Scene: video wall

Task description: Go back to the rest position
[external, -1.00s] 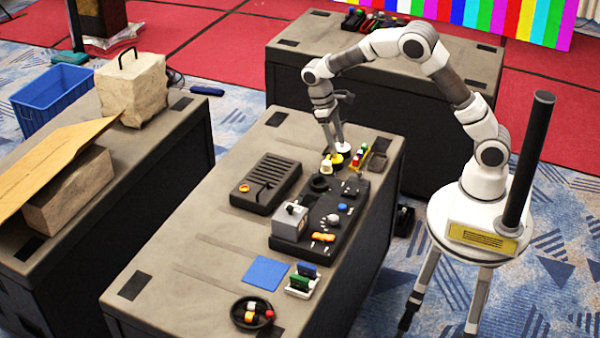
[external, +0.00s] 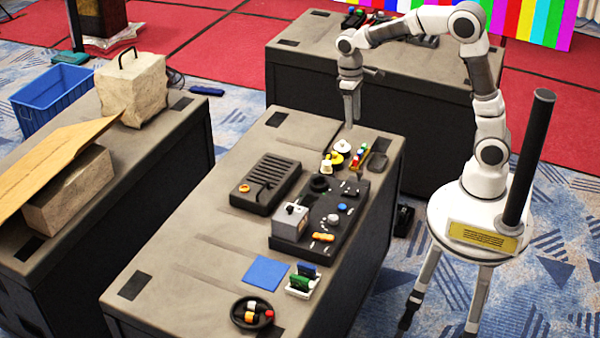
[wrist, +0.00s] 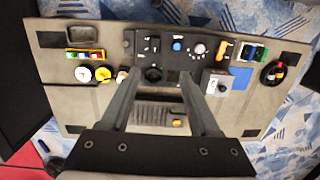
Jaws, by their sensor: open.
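My gripper (external: 349,108) hangs above the far end of the near grey table (external: 190,225), pointing down, apart from everything on it. In the wrist view my gripper (wrist: 156,75) shows two dark fingers spread wide with nothing between them. Below it in that view lie the black control panel (wrist: 207,34) and a dark slotted box (wrist: 150,112). My arm rises from its white stand at the right and bends over the table's far end.
Small white and yellow round pieces (external: 342,146) and a tray of coloured pieces (external: 356,161) lie at the table's far end. A blue square (external: 266,272) and a round black bowl (external: 252,313) lie nearer. Another table (external: 300,60) stands behind.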

